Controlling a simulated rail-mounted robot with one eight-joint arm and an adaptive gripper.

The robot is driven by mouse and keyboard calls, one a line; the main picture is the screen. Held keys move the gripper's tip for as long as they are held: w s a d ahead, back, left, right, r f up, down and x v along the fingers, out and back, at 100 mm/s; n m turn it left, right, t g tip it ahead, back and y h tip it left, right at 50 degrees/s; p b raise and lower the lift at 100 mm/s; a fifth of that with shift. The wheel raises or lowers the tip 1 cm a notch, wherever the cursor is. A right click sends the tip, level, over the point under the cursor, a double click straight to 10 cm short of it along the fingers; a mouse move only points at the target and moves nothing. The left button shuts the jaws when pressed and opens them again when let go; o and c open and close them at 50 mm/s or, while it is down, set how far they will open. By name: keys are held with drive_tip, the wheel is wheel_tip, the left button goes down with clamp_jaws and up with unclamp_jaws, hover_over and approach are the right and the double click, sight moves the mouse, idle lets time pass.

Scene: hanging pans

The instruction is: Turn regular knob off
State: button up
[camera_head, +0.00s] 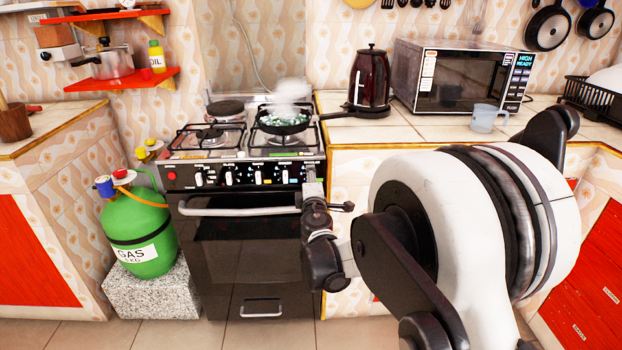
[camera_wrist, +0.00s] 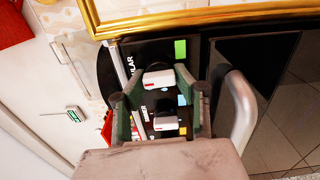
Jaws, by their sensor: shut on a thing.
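The stove's black control panel (camera_head: 245,175) has a row of white knobs below the hob. The regular knob (camera_wrist: 158,78) is white, beside partly hidden lettering ending in "ULAR" and a green label. My gripper (camera_wrist: 151,85) is shut on this knob, with one finger on each side. A second white knob (camera_wrist: 166,122) shows between the fingers, nearer my palm. In the head view my gripper (camera_head: 312,187) is at the right end of the panel and hides the knob there.
A steaming pan (camera_head: 284,122) stands on the hob, its handle pointing right. The oven handle (camera_head: 240,211) runs just below the panel and is close to my gripper in the wrist view (camera_wrist: 241,110). The gold-edged counter (camera_head: 420,145) adjoins right. A green gas bottle (camera_head: 138,232) stands left.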

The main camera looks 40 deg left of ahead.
drive_tip(key=shift+m, duration=0.3)
drive_tip(key=o, duration=1.1)
drive_tip(key=shift+o, duration=0.2)
drive_tip(key=v, duration=1.2)
